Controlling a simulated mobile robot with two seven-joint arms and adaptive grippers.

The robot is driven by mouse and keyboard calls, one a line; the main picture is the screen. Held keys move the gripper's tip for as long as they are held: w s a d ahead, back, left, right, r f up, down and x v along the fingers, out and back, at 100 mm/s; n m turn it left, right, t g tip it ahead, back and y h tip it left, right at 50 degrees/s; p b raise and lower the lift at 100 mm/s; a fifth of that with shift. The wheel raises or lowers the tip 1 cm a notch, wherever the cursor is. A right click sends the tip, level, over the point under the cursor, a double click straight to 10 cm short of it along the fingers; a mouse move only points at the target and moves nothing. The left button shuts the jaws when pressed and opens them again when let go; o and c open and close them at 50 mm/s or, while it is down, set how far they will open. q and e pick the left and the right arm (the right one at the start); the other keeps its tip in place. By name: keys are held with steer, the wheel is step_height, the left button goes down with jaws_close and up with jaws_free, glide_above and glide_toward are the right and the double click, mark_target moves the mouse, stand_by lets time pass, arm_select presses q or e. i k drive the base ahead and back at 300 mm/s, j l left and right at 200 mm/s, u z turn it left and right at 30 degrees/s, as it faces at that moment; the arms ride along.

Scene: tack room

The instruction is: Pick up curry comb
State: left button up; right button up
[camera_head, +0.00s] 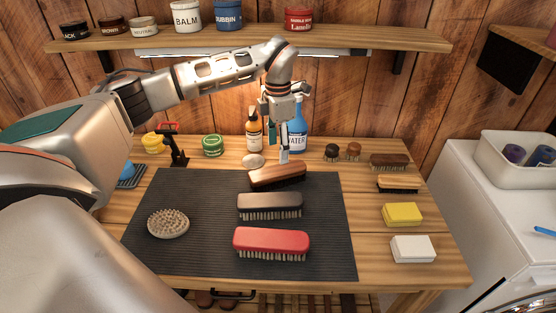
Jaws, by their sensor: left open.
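A round, pale item with short teeth or bristles (168,223) lies on the left of the dark ribbed mat (200,190); it looks most like the curry comb. A blue item (131,174), partly hidden by my arm at the table's left, is too covered to name. My left gripper (284,157) points down and is open, just above or behind the brown wooden brush (278,176) at the mat's back edge. I cannot tell whether it touches that brush. It is well to the right of the round item. My right gripper is not in view.
A black brush (269,205) and a red brush (271,242) lie on the mat. Bottles (297,137) stand behind the gripper. Brushes, a yellow sponge (403,213) and a white block (412,248) line the table's right. A shelf (250,39) with jars hangs above. The mat's left half is mostly clear.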

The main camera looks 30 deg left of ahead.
mark_target(166, 224)
steer(key=k, duration=1)
